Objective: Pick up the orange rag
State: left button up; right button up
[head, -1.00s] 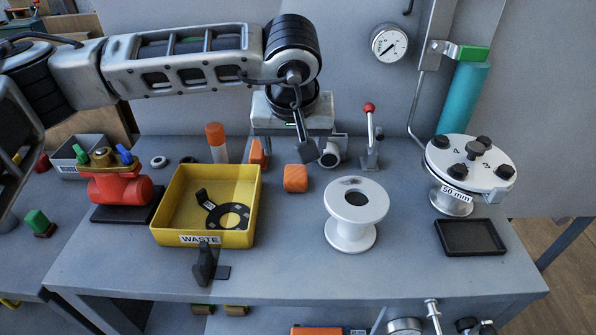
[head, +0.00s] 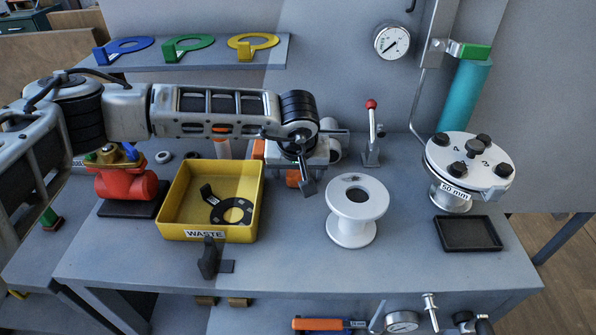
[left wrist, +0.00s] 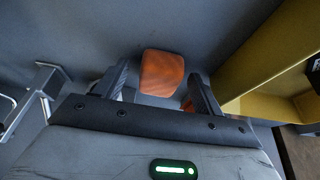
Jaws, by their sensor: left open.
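The orange rag (head: 292,178) lies on the grey bench, right of the yellow waste bin. In the head view my left gripper (head: 304,182) is low over it and hides most of it. In the left wrist view the rag (left wrist: 162,73) is a rounded orange bundle seen between the two fingertips of my left gripper (left wrist: 158,82). The fingers are open, with a gap beside the rag; I cannot tell whether they touch it. My right gripper is not in view.
The yellow waste bin (head: 177,212) stands left of the rag, its wall close to my gripper. A white spool (head: 354,232) stands to the right. A red-knobbed lever (head: 371,135) stands behind. The bench front is mostly clear.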

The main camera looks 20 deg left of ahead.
aim_at(298, 172)
pick_arm(q)
jog(key=c, duration=1.1)
jog(key=shift+o, duration=0.2)
jog(key=shift+r, duration=0.1)
jog(key=shift+r, duration=0.45)
notch_tip(298, 172, up, 2)
jog(key=shift+r, duration=0.15)
jog(key=s+a+r+b, duration=0.2)
jog(key=s+a+r, duration=0.2)
jog(key=s+r, duration=0.5)
jog(key=s, duration=0.4)
jog(key=shift+s+r+b, duration=0.25)
jog(key=shift+r+b, duration=0.1)
jog(key=shift+b, duration=0.05)
jog(key=shift+o, duration=0.5)
